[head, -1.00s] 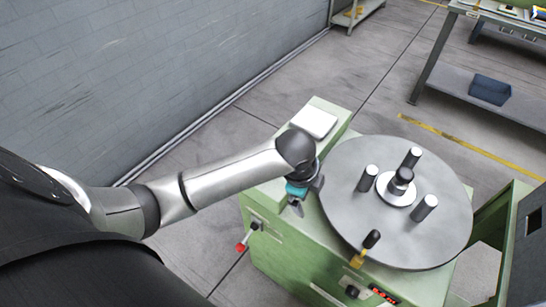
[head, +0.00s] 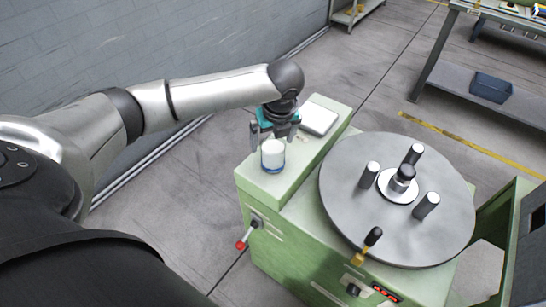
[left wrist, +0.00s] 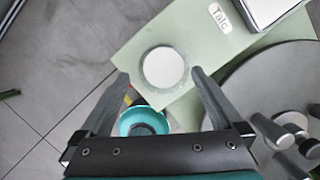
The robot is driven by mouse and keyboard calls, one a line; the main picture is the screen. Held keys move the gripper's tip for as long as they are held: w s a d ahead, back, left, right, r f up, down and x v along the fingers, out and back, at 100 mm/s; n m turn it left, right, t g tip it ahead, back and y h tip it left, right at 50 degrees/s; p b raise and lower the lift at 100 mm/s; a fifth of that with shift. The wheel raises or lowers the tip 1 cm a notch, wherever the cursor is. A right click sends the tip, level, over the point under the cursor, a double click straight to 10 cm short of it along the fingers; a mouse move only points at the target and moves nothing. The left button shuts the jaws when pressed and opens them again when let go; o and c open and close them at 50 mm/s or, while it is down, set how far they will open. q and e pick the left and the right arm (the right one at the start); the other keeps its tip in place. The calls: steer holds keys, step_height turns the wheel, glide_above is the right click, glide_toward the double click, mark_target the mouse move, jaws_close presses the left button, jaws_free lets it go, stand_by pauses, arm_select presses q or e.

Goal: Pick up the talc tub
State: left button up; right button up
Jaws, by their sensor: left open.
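The talc tub (head: 272,155) is a small white tub with a blue band at its base. It stands upright on the green ledge of the machine, and it shows from above as a white disc in the left wrist view (left wrist: 163,68). My left gripper (head: 273,139) is open just behind and above the tub in the head view. In the left wrist view its two fingers (left wrist: 161,75) point toward the tub, one on either side of it in the picture. I cannot tell whether they touch it. My right gripper is not in view.
A "Talc" label (left wrist: 220,18) lies on the green ledge (head: 318,152). A white-topped flat box (head: 319,117) sits behind the tub. A large grey disc with several upright posts (head: 340,200) is to the right. A lever with a red knob (head: 241,245) sticks out at the front.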

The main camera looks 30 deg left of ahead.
mark_target(272, 146)
arm_select(q)
steer(key=x, duration=0.3)
steer(key=shift+f, duration=0.1)
steer(key=x, duration=0.1)
steer(key=b+x, duration=0.1)
steer(key=x, duration=0.1)
steer(key=b+x, duration=0.1)
steer(key=x, duration=0.1)
steer(key=shift+w+d+f, duration=0.1)
steer(key=shift+d+f, duration=0.05)
steer(key=shift+d, duration=0.15)
steer(key=shift+c, duration=0.4)
steer(key=c, duration=1.3)
steer(key=shift+c, duration=0.5)
